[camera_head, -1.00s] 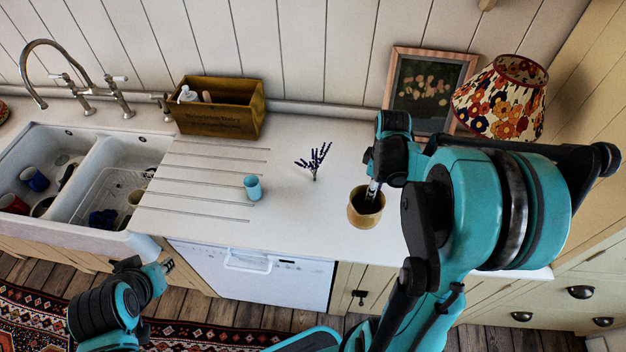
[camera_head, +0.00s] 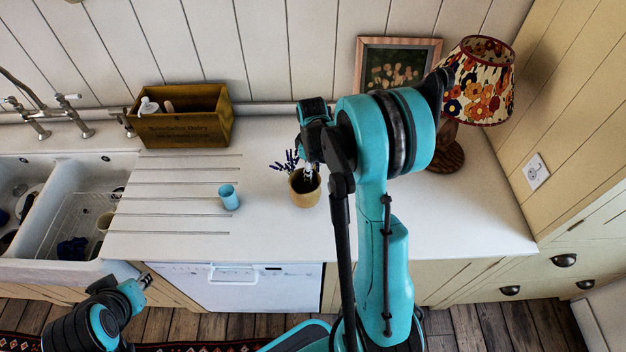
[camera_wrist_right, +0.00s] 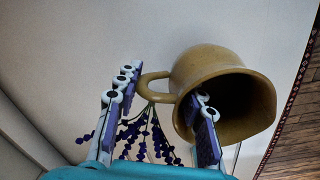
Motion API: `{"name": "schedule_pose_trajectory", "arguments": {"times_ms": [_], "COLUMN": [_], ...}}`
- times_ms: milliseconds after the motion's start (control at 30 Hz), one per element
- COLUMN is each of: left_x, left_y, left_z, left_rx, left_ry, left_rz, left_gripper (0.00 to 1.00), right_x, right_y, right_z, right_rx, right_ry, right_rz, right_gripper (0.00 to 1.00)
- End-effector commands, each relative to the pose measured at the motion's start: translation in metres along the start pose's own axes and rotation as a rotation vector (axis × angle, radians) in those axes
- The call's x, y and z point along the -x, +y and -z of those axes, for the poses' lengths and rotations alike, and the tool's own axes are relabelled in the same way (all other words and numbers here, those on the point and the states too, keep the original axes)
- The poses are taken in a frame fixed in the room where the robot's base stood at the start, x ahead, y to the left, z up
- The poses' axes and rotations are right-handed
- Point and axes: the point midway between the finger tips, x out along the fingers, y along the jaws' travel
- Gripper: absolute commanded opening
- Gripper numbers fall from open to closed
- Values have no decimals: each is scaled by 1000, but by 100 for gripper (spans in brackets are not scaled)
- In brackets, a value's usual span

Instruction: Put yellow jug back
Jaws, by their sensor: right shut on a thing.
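The yellow jug (camera_head: 305,196) is at the counter in front of the lavender sprigs (camera_head: 288,160); I cannot tell whether it touches the surface. In the right wrist view the jug (camera_wrist_right: 207,70) shows its dark mouth and its handle (camera_wrist_right: 152,88). My right gripper (camera_head: 309,170) is shut on the jug, one finger inside the mouth and the other outside, beyond the handle. The lavender hangs into view behind the fingers there. My left gripper (camera_head: 146,283) is low at the left, in front of the counter, away from the jug; its opening is too small to judge.
A light blue cup (camera_head: 229,197) stands left of the jug. A wooden box (camera_head: 185,128), a framed picture (camera_head: 394,66) and a floral lamp (camera_head: 480,82) stand at the back. The sink (camera_head: 75,205) is at the left. The counter's right part is clear.

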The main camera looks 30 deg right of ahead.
Motion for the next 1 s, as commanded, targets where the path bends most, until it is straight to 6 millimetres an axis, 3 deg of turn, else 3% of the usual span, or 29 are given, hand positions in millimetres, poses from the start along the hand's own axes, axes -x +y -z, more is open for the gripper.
{"name": "schedule_pose_trajectory", "arguments": {"times_ms": [300,667,700,767,1000], "left_x": [-7,-10,-10,-9,-9], "left_y": [0,0,0,0,0], "left_z": [-5,-7,-7,-6,-6], "left_rx": [0,0,0,0,0], "left_ry": [0,0,0,0,0], "left_rz": [0,0,0,0,0], "left_gripper": [27,27,27,27,27], "right_x": [-38,-42,-43,-42,-41], "right_y": [-1,-1,-1,-1,-1], "right_z": [0,-1,-1,-1,-1], "right_rx": [0,0,0,0,0], "right_ry": [0,0,0,0,0], "right_rz": [0,0,0,0,0], "right_gripper": [0,0,41,57,60]}}
